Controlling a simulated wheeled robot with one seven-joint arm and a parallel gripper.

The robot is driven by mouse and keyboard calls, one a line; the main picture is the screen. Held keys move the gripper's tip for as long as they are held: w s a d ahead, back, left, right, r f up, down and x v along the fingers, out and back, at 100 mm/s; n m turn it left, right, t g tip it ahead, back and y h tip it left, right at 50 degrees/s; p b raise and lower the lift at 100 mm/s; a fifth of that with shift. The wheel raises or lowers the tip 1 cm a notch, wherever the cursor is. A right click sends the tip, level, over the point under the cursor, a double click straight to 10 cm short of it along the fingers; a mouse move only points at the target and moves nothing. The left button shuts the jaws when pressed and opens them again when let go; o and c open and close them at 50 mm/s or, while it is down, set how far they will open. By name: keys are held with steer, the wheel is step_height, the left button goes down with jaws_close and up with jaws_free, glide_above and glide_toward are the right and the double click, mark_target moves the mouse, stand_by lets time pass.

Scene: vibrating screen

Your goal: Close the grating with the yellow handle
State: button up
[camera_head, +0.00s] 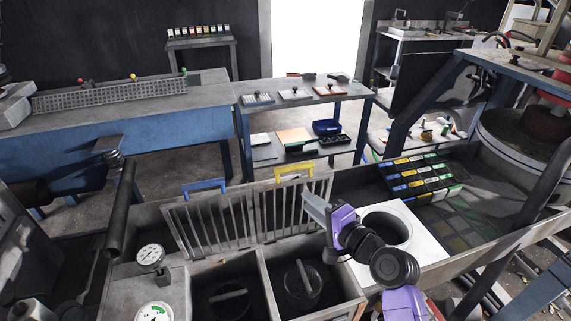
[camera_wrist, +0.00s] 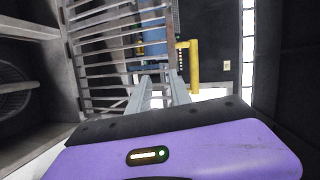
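The grating with the yellow handle (camera_head: 262,212) stands raised, nearly upright, at the back edge of the right square opening (camera_head: 303,282). Its yellow handle (camera_head: 294,170) is on its top edge. My gripper (camera_head: 312,203) is close to the right side of this grating. In the wrist view, my gripper (camera_wrist: 159,76) has a gap between its two fingers, with nothing held. The yellow handle (camera_wrist: 194,62) shows just right of the fingers, not between them. The grating's bars (camera_wrist: 105,50) are to the left. Whether a finger touches the grating cannot be told.
A second grating with a blue handle (camera_head: 204,187) stands raised at the left. Pressure gauges (camera_head: 150,256) are at the front left. A pale block with a round hole (camera_head: 415,262) is right of the openings, near my arm. Workbenches (camera_head: 300,98) stand behind.

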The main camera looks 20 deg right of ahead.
steer(key=w+a+r+y, duration=0.1)
steer(key=w+a+r, duration=0.2)
steer(key=w, duration=0.9)
steer(key=shift+r+y+p, duration=0.3)
steer(key=shift+r+p, duration=0.1)
steer(key=shift+r, duration=0.5)
steer(key=shift+s+a, duration=0.1)
jaws_close()
stand_by(0.3)
